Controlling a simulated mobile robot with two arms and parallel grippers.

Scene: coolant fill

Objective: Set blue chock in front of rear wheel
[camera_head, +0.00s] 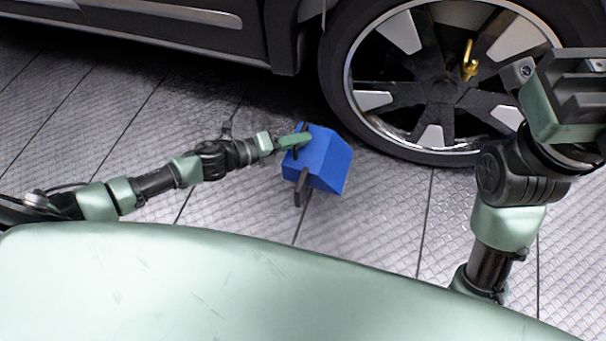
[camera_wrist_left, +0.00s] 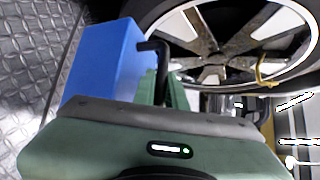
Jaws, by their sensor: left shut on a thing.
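The blue chock (camera_head: 325,160) is a blue wedge-like block just left of the wheel (camera_head: 440,85), close to its tyre. In the head view I cannot tell whether the chock touches the floor or the tyre. My left gripper (camera_head: 299,168) is shut on the chock, with one dark finger showing at its near side. In the left wrist view the blue chock (camera_wrist_left: 108,62) is at the left and the wheel (camera_wrist_left: 235,45) at the upper right. My right gripper (camera_head: 570,95) is at the upper right of the head view, in front of the wheel; its fingertips are not clearly visible.
The car's dark sill (camera_head: 180,25) runs along the top left. The floor (camera_head: 240,205) is grey textured tile, clear around the chock. A small yellow part (camera_head: 470,62) shows at the wheel.

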